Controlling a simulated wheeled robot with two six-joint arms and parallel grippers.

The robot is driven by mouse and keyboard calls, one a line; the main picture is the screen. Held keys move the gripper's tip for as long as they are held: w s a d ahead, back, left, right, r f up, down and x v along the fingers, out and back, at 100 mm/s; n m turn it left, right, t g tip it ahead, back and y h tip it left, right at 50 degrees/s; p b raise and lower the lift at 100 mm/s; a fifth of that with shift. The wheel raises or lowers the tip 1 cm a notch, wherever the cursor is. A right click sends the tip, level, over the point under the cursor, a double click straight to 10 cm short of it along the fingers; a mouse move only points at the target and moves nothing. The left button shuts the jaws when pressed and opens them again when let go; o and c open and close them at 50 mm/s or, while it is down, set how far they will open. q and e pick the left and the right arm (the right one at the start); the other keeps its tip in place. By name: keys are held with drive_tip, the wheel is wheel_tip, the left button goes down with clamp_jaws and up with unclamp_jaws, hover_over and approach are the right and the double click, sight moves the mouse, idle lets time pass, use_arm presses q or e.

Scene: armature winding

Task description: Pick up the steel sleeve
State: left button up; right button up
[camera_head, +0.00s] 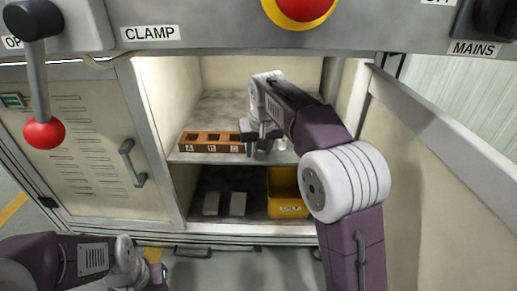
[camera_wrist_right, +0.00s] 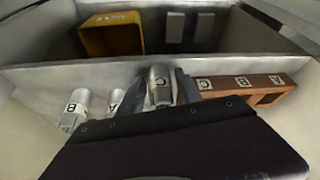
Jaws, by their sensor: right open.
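In the right wrist view a grey metallic cylinder marked C (camera_wrist_right: 160,84) stands upright between the two fingers of my right gripper (camera_wrist_right: 160,92). The fingers are apart on either side of it; contact cannot be told. Two paler cylinders, marked B (camera_wrist_right: 77,106) and A (camera_wrist_right: 116,98), stand to its left in that view. None is labelled as steel. In the head view my right gripper (camera_head: 263,143) points down over the upper shelf and hides most of the cylinders. My left gripper (camera_head: 155,277) is low at the left, too small and dark to read.
A brown rack (camera_head: 208,142) with slots marked A, B and C stands on the shelf (camera_head: 222,106), close beside my right gripper. Below are a yellow bin (camera_head: 287,181) and two grey blocks (camera_head: 238,204). Cabinet walls and the panel above (camera_head: 200,50) bound the opening.

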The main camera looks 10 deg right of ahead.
drive_tip(key=shift+o, duration=0.3)
drive_tip(key=shift+r, duration=0.1)
drive_tip(key=p+v, duration=0.7)
drive_tip(key=v, duration=0.2)
